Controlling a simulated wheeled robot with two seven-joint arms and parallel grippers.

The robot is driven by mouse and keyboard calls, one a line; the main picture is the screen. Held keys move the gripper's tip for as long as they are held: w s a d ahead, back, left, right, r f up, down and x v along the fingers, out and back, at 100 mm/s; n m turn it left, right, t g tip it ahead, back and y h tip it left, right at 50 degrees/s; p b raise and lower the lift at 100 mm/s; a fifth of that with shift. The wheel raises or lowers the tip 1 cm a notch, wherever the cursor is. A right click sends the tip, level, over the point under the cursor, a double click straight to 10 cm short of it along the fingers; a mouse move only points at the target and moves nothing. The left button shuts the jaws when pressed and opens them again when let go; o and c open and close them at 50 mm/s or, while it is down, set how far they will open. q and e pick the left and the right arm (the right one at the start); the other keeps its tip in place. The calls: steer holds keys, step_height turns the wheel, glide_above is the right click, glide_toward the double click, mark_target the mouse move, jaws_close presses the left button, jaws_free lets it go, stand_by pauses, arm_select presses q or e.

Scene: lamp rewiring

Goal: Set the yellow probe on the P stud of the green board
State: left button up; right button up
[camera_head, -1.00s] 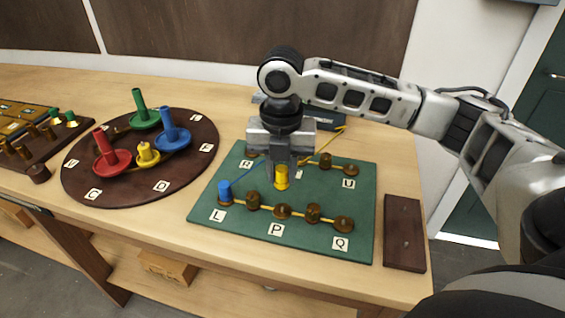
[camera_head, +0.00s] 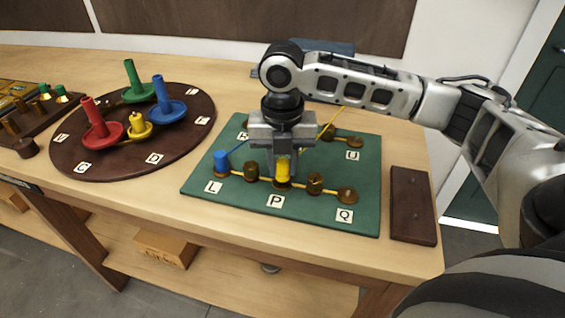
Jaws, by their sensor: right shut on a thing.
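The green board (camera_head: 205,192) lies on the bench with a front row of brass studs and labels L, P and Q. My right gripper (camera_head: 284,172) is shut on the yellow probe (camera_head: 283,165), upright over the middle stud (camera_head: 282,184) behind the P label (camera_head: 275,201). The probe's lower end appears at or just above that stud; I cannot tell whether it touches. A yellow wire (camera_head: 329,125) runs back from it. A blue probe (camera_head: 221,161) stands on the L stud. My left gripper is not in view.
A round brown board (camera_head: 70,165) with red, green, blue and yellow pieces stands to the left. A dark brown block (camera_head: 412,205) lies right of the green board. A brown tray with studs (camera_head: 38,128) is at the far left.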

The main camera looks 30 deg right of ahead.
mark_target(282, 161)
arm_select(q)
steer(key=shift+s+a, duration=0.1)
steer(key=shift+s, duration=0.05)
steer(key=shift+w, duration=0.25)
arm_select(e)
steer(key=shift+f, duration=0.6)
steer(key=o, duration=1.1)
steer(key=shift+c, duration=0.2)
arm_select(q)
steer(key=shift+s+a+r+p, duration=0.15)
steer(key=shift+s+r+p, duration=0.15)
steer(key=shift+p, duration=0.7)
arm_select(e)
step_height(282, 161, up, 16)
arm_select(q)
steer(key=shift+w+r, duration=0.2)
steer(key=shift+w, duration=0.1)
